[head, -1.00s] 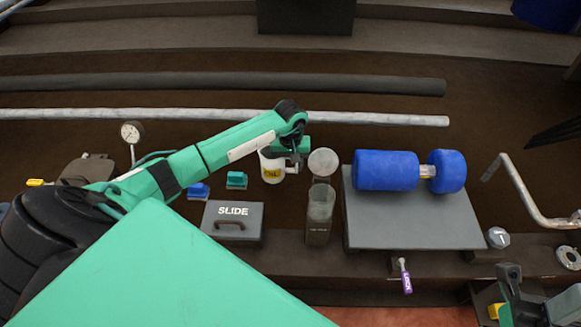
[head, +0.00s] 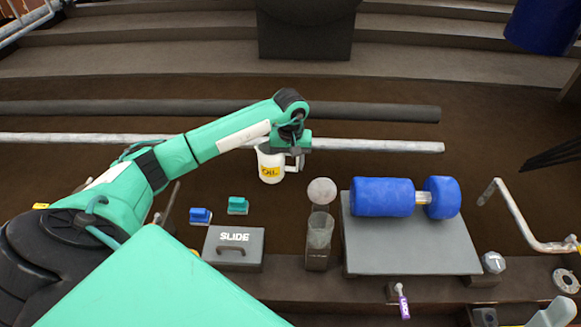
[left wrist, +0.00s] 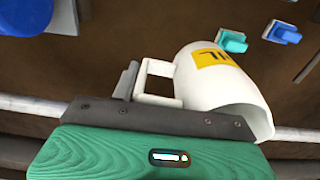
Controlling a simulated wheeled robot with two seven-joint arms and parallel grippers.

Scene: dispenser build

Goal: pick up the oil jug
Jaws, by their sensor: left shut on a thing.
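The oil jug (head: 270,169) is a white mug-like jug with a yellow label and a side handle. My left gripper (head: 298,157) is at its handle, on the jug's right side in the head view. In the left wrist view the jug (left wrist: 212,72) is beside the dark jaw, and its square handle (left wrist: 145,72) is in my left gripper (left wrist: 128,92). The jug appears raised above the brown surface. The far finger is mostly hidden. My right gripper cannot be made out.
Blue (head: 200,215) and teal (head: 238,205) blocks and the SLIDE box (head: 234,248) stand nearer. A clear container (head: 320,230) stands right of them. A grey plate (head: 415,250) bears a blue roller (head: 384,197). A long pale pipe (head: 370,145) runs behind.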

